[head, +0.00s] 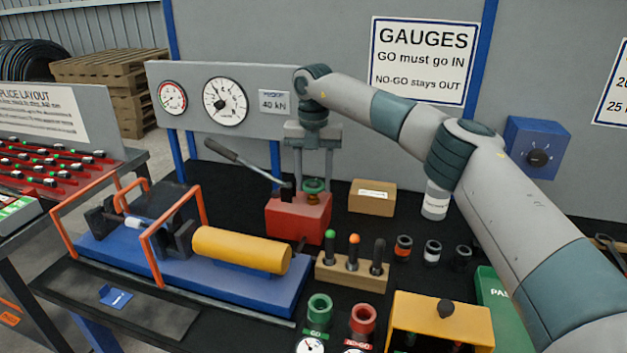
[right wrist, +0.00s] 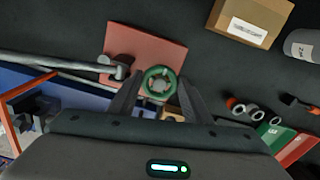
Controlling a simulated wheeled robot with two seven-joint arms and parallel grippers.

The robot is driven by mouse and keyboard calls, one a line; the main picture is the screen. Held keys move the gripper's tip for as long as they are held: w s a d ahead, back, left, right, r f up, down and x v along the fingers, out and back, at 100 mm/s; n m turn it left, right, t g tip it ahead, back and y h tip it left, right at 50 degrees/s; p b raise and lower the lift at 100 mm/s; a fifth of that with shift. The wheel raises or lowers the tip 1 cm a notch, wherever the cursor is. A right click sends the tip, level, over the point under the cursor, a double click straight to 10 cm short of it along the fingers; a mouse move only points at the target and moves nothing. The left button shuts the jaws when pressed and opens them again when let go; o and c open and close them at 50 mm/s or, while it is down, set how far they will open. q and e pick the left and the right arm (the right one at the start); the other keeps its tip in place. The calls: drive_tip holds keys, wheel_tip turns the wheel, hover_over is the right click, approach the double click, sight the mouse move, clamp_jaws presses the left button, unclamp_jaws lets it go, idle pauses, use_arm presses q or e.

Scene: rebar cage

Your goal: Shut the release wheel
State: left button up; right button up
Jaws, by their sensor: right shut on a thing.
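The release wheel (head: 314,186) is a small green ring on top of the red pump block (head: 298,216). My right gripper (head: 314,177) points straight down over the block, with its two fingers on either side of the wheel, shut on it. In the right wrist view the green wheel (right wrist: 151,75) sits between the fingertips (right wrist: 160,84), above the red block (right wrist: 140,47). The pump's grey lever (head: 243,159) slants up to the left from the block. How far the wheel is turned cannot be told. My left gripper is not in view.
The gauge panel (head: 262,75) stands just behind my right gripper. A cardboard box (head: 372,197) and a white bottle (head: 436,200) are to the right. A wooden block with several plug gauges (head: 352,275) is in front. The blue press with a yellow cylinder (head: 240,250) lies at the left.

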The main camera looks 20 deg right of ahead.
sight(314, 184)
drive_tip(key=o, duration=1.1)
drive_tip(key=shift+r, duration=0.1)
drive_tip(key=shift+c, duration=0.2)
wheel_tip(314, 184, up, 17)
drive_tip(key=b, duration=0.1)
drive_tip(key=shift+r, duration=0.2)
drive_tip(key=shift+f, duration=0.1)
